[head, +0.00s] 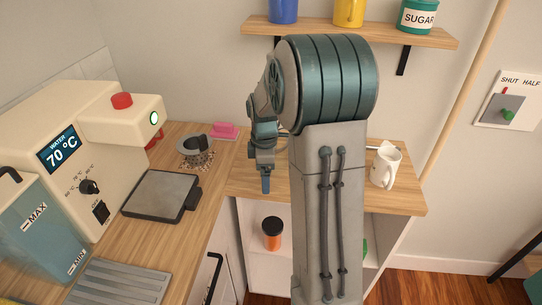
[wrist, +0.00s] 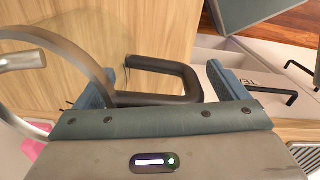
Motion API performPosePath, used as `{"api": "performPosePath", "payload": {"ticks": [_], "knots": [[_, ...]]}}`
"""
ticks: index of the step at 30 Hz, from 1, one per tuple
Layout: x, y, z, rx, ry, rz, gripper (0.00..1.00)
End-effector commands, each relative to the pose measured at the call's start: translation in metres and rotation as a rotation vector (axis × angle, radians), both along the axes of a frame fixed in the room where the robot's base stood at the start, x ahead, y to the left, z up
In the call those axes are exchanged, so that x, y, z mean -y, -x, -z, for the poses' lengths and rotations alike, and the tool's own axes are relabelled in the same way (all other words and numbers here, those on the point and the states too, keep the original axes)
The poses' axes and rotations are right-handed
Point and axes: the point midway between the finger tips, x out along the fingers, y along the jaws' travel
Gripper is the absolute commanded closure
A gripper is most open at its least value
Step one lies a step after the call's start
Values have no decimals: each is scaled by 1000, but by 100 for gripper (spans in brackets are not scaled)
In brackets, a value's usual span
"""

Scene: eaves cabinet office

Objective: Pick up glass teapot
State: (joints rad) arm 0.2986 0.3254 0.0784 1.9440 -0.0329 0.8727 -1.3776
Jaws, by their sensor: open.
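My gripper (wrist: 152,72) is open. No grip on the handle shows, and I cannot tell whether a finger touches it.
A flat grey scale (head: 160,196) and a water machine (head: 75,150) stand left of the teapot. A white mug (head: 385,168) stands at the right. A shelf (head: 350,32) hangs above the counter.

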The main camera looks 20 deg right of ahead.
Motion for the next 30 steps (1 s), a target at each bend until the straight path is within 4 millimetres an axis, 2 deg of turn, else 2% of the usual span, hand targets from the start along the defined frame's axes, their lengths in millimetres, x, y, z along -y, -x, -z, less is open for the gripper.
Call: {"api": "performPosePath", "payload": {"ticks": [3, 9, 10, 20, 23, 30], "knots": [[0, 0, 0, 0, 0, 0, 9], [0, 0, 0, 0, 0, 0, 65], [0, 0, 0, -1, 0, 0, 69], [0, -1, -5, 2, 1, 0, 70], [0, -1, -18, 5, 1, 0, 70], [0, -1, -67, 6, 1, 0, 70]]}}
